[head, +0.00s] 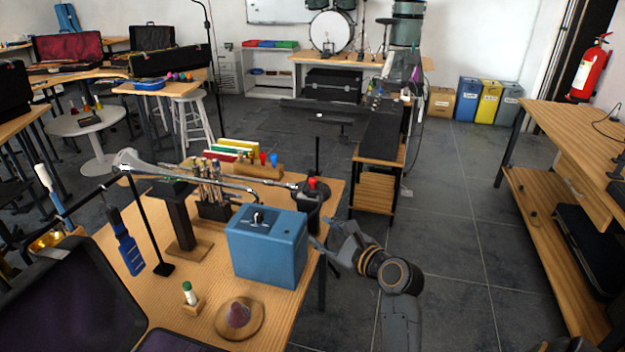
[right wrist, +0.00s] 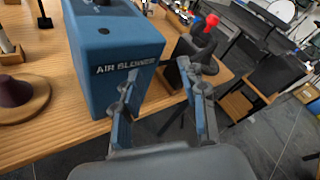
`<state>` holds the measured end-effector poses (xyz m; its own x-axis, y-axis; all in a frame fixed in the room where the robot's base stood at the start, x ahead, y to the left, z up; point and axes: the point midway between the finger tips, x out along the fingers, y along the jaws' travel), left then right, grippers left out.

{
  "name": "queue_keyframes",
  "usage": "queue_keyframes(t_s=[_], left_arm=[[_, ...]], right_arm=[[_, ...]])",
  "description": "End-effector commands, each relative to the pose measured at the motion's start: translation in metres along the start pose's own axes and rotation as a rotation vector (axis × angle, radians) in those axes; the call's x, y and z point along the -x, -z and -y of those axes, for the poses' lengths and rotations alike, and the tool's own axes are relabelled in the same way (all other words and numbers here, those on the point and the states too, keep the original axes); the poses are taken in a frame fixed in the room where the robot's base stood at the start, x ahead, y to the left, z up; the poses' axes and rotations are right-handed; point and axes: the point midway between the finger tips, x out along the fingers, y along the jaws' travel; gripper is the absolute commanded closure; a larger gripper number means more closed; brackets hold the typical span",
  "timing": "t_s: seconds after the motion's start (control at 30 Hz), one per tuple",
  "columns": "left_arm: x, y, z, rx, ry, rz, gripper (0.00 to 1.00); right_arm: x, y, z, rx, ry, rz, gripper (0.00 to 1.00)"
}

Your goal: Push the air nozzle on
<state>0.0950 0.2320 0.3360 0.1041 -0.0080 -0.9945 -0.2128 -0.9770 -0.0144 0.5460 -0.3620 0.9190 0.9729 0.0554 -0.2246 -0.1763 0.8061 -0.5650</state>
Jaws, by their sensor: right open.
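The blue air blower (head: 264,252) stands upright near the table's right edge, with a small black-and-white part on top. In the right wrist view the blower (right wrist: 118,45) shows its AIR BLOWER label and a small dark hole in one face. A dark purple cone (head: 238,314) stands on a round wooden base left of the blower; it may be the air nozzle, but I cannot tell. It also shows in the right wrist view (right wrist: 16,92). My right gripper (head: 322,236) is open and empty beside the blower's right side (right wrist: 163,80); contact is unclear. My left gripper is not in view.
A black holder with a red-topped item (head: 312,190) stands close behind the blower. A green-capped bottle (head: 189,293), a brush pot (head: 213,205) and a dark upright stand (head: 178,220) are on the wooden table. The floor (head: 440,230) right of the table is clear.

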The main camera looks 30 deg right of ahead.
Motion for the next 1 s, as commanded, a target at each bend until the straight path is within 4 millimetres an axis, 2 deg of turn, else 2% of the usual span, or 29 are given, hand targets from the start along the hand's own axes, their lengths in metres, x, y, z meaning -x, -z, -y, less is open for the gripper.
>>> queue_keyframes(t_s=[0.03, 0.1, 0.2, 0.3, 0.47, 0.8, 1.0], left_arm=[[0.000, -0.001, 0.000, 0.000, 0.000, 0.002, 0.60], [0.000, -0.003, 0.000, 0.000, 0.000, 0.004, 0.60], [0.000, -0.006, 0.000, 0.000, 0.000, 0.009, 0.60], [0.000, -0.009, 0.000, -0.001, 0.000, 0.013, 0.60], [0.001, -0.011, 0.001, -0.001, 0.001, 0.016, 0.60], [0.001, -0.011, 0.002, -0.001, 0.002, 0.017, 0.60], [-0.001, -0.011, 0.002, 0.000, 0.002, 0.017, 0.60]], right_arm=[[-0.004, -0.003, 0.019, -0.154, 0.057, 0.038, 0.58], [-0.005, -0.004, 0.040, -0.333, 0.116, 0.085, 0.58], [-0.005, -0.003, 0.059, -0.514, 0.170, 0.140, 0.58], [-0.006, -0.003, 0.070, -0.608, 0.196, 0.171, 0.58], [-0.019, -0.004, 0.076, -0.639, 0.203, 0.181, 0.58], [-0.087, -0.012, 0.092, -0.633, 0.199, 0.178, 0.58], [-0.120, -0.014, 0.100, -0.632, 0.200, 0.177, 0.58]])
